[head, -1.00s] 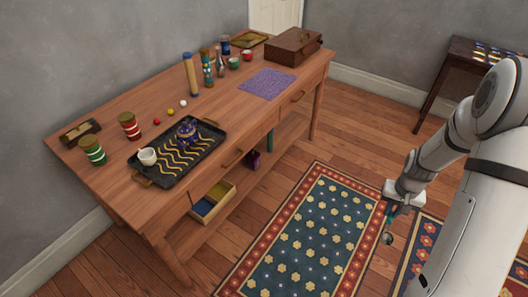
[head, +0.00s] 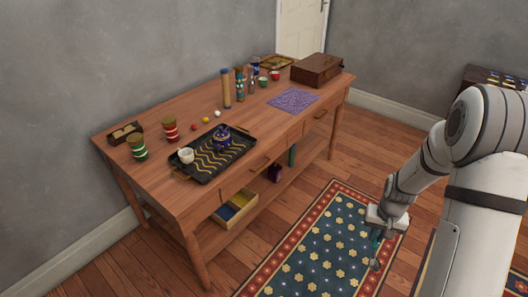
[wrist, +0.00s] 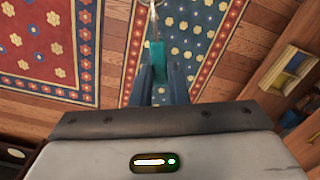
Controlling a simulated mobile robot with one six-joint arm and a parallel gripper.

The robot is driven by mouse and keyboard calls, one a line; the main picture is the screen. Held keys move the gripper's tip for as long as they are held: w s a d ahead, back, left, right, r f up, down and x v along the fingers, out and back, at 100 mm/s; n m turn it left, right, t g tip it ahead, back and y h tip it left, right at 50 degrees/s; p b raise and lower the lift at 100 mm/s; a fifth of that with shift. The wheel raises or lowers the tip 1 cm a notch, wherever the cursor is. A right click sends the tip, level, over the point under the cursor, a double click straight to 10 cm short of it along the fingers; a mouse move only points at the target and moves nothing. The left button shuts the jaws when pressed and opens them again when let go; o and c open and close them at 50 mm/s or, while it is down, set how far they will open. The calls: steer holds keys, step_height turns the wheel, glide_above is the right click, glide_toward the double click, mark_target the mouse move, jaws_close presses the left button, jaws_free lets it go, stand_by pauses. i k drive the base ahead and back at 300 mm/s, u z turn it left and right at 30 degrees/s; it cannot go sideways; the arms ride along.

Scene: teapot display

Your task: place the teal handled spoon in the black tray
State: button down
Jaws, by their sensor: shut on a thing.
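My gripper (head: 376,232) is shut on the teal handled spoon, in front of the table and above the rug in the head view. In the wrist view the spoon's teal handle (wrist: 157,58) is between the two fingers (wrist: 158,80), and its metal part runs off the top edge. The black tray (head: 207,177) lies on the table's left half, well apart from my gripper. It has a yellow wavy pattern and holds a white cup (head: 187,155) and a dark blue teapot (head: 221,138).
A purple cloth (head: 293,100) and brown case (head: 317,70) are farther right. Patterned rugs (head: 320,250) cover the floor.

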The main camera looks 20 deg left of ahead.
mark_target(214, 167)
steer(key=u, duration=1.2)
steer(key=i, duration=1)
steer(key=u, duration=0.1)
